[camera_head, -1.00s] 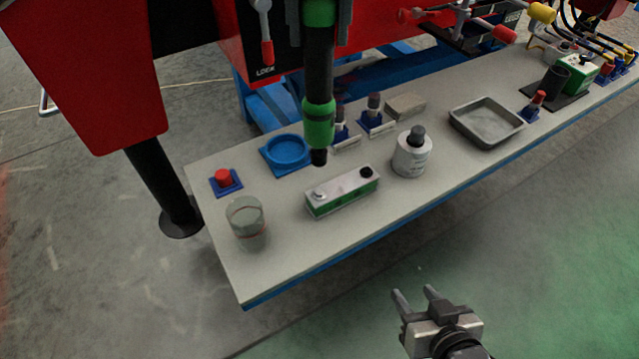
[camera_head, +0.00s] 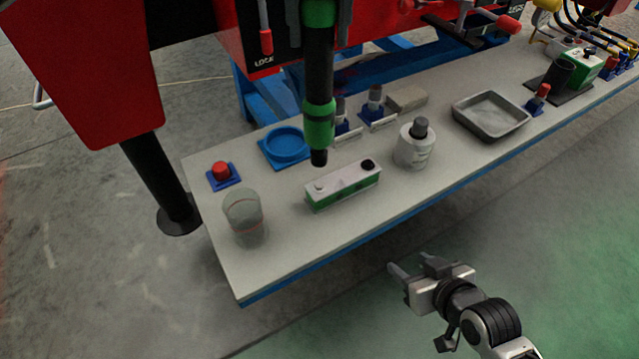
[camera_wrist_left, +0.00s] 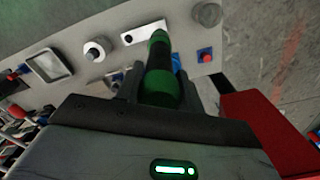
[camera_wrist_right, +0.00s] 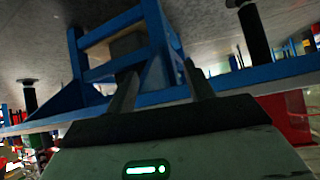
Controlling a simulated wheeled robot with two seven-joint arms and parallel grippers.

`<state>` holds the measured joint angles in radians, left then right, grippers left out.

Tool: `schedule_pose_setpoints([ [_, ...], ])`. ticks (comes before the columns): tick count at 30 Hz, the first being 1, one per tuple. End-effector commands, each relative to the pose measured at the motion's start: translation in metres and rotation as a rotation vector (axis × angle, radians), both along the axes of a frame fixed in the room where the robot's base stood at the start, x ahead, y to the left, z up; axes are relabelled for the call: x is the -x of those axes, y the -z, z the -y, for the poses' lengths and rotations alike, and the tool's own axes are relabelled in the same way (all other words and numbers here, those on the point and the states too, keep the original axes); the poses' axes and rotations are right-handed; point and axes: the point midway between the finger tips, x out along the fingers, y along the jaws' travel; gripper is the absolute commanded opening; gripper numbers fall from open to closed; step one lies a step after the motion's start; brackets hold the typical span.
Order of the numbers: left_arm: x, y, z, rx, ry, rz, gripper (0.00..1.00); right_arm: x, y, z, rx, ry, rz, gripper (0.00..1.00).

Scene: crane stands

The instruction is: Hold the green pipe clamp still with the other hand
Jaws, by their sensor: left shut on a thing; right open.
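My left gripper (camera_head: 319,14) is shut on the upper green part, with a grey finger on each side. The left wrist view shows the tube (camera_wrist_left: 160,70) between the fingers, pointing towards the bench. My right gripper (camera_head: 413,264) is open and empty, low in front of the bench and well apart from the tube. The right wrist view shows its spread fingers (camera_wrist_right: 160,72).
The bench (camera_head: 290,248) carries a glass (camera_head: 243,212), a green-and-white box (camera_head: 343,188), a white bottle (camera_head: 415,150), a metal tray (camera_head: 491,116), a blue dish (camera_head: 286,145) and a red button (camera_head: 221,170). Red machinery (camera_head: 85,70) stands at left. Floor before the bench is clear.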

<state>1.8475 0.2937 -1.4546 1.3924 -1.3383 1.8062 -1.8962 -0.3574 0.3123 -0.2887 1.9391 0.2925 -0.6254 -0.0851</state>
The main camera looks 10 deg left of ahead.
Motion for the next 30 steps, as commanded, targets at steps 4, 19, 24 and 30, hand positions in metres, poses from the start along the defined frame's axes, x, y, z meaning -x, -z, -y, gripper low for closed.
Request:
schedule_pose_setpoints([
  [4,0.0,-0.002,0.0,0.003,0.0,0.003,0.0,-0.052,0.006,0.031,0.105,-0.074,-0.043,0.53],
  [19,0.0,-0.002,0.0,0.003,0.0,0.003,0.0,-0.174,-0.059,0.184,0.341,-0.066,-0.193,0.53],
  [24,0.0,-0.002,0.0,0.003,0.0,0.003,0.0,-0.196,-0.094,0.222,0.355,-0.02,-0.223,0.53],
  [30,0.0,-0.002,0.0,0.003,0.0,0.003,0.0,-0.225,-0.133,0.197,0.231,0.074,-0.262,0.53],
])
